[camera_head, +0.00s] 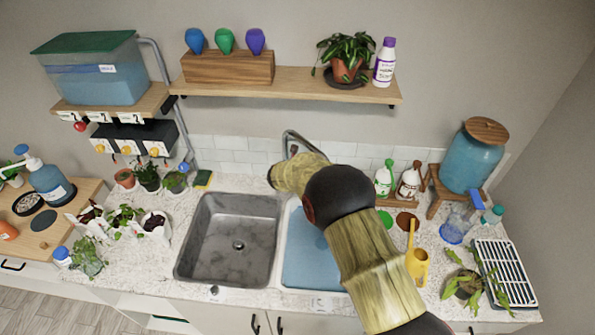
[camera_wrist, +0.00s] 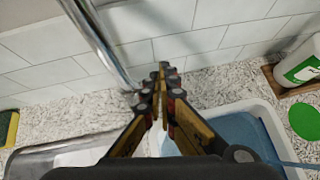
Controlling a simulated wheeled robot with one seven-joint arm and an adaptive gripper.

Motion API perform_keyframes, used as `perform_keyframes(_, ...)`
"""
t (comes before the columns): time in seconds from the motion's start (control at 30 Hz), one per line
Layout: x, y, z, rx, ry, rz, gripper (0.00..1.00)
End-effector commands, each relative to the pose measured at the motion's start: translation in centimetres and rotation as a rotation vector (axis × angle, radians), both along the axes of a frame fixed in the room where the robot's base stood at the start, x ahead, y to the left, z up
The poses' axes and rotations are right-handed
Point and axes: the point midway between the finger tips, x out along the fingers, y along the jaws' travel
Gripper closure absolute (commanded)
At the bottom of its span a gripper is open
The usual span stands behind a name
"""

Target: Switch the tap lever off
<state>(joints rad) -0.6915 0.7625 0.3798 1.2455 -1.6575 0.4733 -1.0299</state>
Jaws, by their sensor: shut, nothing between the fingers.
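The chrome tap (camera_head: 288,140) stands at the back of the sink, and its curved spout shows above my arm in the head view. In the wrist view the chrome tube (camera_wrist: 98,40) rises left of my fingers. The tap lever cannot be made out in either view. My gripper (camera_wrist: 161,72) is shut and empty, its fingertips together to the right of the tube, toward the white wall tiles. I cannot tell whether the fingers touch any part of the tap. In the head view my own arm hides the gripper and the tap's base.
A grey basin (camera_head: 212,265) lies left, and a basin with blue water (camera_head: 302,262) lies right, partly behind my arm. A sponge (camera_head: 203,178) sits back left. Bottles (camera_head: 384,180), a yellow watering can (camera_head: 417,266) and a blue dispenser (camera_head: 470,162) stand right. A shelf (camera_head: 300,88) hangs above.

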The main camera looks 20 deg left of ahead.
Motion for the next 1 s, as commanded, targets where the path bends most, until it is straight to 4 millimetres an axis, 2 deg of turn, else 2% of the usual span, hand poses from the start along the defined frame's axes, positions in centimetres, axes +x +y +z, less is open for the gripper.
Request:
perform_keyframes(0.4,1.4,0.3,0.5,0.001,-0.001,-0.001,1.00)
perform_keyframes(1.0,1.0,0.5,0.5,0.000,-0.001,-0.001,1.00)
